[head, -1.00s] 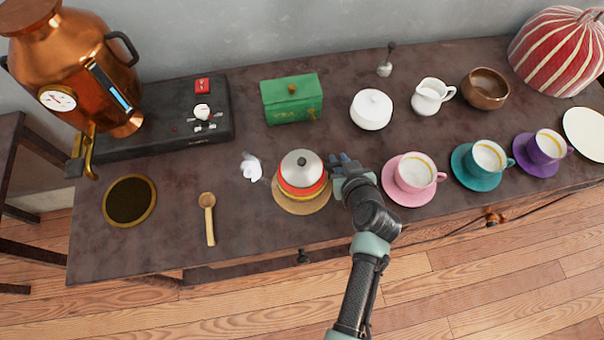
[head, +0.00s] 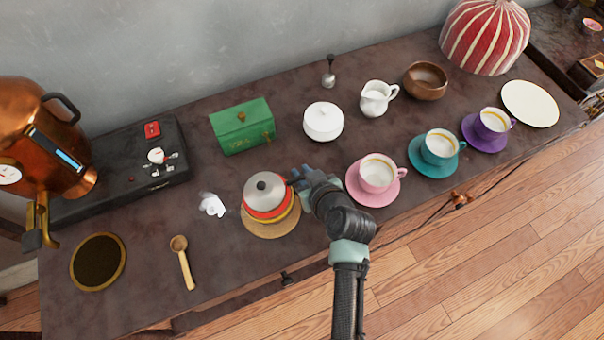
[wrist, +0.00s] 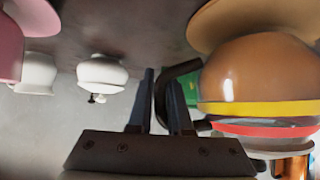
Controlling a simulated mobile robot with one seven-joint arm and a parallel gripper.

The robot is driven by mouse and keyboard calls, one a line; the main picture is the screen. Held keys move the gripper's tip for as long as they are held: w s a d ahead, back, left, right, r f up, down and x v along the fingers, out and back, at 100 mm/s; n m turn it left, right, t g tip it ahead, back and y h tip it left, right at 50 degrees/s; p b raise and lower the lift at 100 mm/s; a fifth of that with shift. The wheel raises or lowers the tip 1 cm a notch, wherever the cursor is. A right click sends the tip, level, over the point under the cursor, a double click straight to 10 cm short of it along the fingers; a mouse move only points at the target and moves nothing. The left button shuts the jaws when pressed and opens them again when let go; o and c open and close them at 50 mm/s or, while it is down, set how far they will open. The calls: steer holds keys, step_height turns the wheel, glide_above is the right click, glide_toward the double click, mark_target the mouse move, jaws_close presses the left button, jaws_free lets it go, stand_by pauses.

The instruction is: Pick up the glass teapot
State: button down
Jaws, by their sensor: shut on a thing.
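The teapot (head: 265,197) has a silver lid, red and yellow bands and an amber-brown body. It stands upright over a round wooden coaster (head: 272,230); I cannot tell if it touches it. My gripper (head: 302,180) is at the teapot's right side. In the wrist view, which looks upside down, the dark curved handle (wrist: 180,72) passes between the two fingers of my gripper (wrist: 160,80), and the teapot's body (wrist: 255,75) is to the right. My gripper is shut on the handle. The fingers' contact is partly hidden.
A pink cup on its saucer (head: 351,192) is close to the right of my gripper. A small white object (head: 212,205) lies left of the teapot. A green box (head: 242,128) and a white lidded pot (head: 323,122) stand behind. A wooden spoon (head: 183,262) lies front left.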

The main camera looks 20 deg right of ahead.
step_height(320, 180, up, 8)
steer(key=shift+p, duration=0.4)
stand_by(0.4)
steer(key=shift+w+r, duration=0.1)
steer(key=shift+r, duration=0.05)
stand_by(0.5)
